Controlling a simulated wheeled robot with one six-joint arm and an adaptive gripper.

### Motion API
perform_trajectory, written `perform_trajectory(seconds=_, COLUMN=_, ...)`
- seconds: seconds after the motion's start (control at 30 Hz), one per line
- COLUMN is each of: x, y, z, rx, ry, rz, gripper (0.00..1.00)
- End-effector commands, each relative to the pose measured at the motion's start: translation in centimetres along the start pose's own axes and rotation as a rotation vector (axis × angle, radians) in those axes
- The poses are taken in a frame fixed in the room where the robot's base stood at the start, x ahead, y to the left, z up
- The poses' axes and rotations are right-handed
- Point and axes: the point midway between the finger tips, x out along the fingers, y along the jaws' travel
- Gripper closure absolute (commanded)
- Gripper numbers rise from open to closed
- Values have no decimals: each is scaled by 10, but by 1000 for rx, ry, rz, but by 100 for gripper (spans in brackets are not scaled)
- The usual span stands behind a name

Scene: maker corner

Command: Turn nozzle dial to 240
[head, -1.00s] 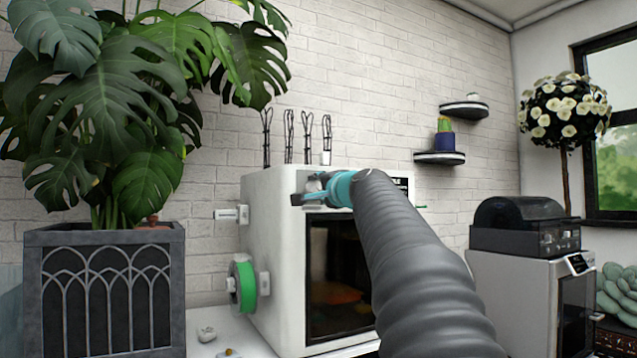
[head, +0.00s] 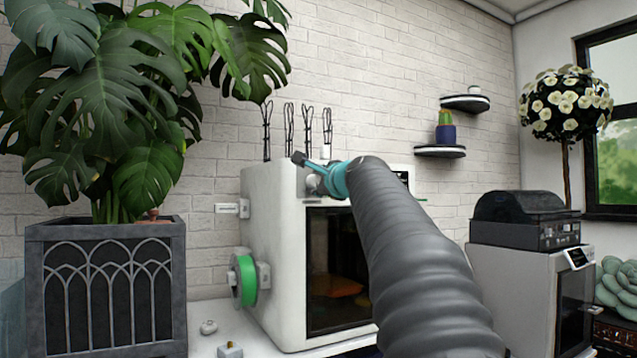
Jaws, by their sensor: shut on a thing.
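The white 3D printer (head: 275,240) stands on a white table, with a dark front window and a panel strip along its top front edge. My gripper (head: 314,178), dark with a teal wrist, is at the upper left of that strip. It is turned at a slant and shut on the nozzle dial, which is mostly hidden; a pale rounded bit shows by the fingers. The dial's marks and the setting cannot be read. A small dark display (head: 402,178) shows at the panel's right, partly behind my arm.
A green filament spool (head: 247,281) hangs on the printer's left side. A large plant in a grey planter (head: 105,290) stands at left. A second machine (head: 515,290) with a black-lidded unit on top (head: 525,220) is at right. Small parts (head: 209,327) lie on the table.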

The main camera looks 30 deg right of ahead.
Motion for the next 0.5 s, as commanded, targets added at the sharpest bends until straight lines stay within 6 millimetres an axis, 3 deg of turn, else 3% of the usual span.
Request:
perform_trajectory(seconds=0.47, x=0, y=0, z=0, rx=16, ry=1, rz=2, gripper=100)
perform_trajectory(seconds=0.5, x=0, y=0, z=0, rx=16, ry=1, rz=2, gripper=64)
